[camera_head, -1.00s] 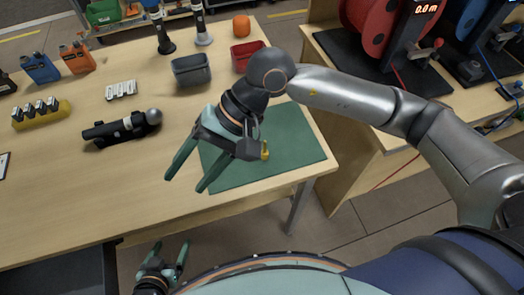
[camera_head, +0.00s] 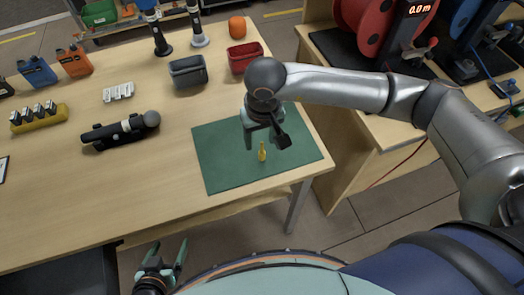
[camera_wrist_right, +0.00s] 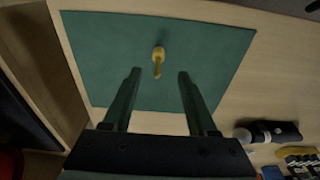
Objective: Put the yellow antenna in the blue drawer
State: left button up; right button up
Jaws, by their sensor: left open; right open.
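The yellow antenna (camera_head: 262,152) stands on the green mat (camera_head: 222,168) near the table's front right corner. In the right wrist view the antenna (camera_wrist_right: 158,58) shows just beyond the fingertips, between their lines. My right gripper (camera_head: 266,140) is open, pointing down above the mat around the antenna's place; I cannot tell if it touches it. Its fingers also show in the right wrist view (camera_wrist_right: 159,77). My left gripper (camera_head: 168,250) is open and empty in front of the table. A dark open drawer (camera_head: 75,275) shows at lower left; I see no blue on it.
A black flashlight (camera_head: 120,131), a yellow block with several dark pieces (camera_head: 40,118) and a white strip (camera_head: 118,92) lie to the left. A grey bin (camera_head: 188,72) and a red bin (camera_head: 245,58) stand behind the mat. The table's front left is clear.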

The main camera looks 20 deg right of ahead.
aim_at(261, 151)
notch_tip(261, 151, down, 5)
jog(key=shift+w+d+f+p, duration=0.1)
jog(key=shift+w+d+p, duration=0.05)
jog(key=shift+p, duration=0.35)
jog(key=shift+c, duration=0.4)
grip_shut()
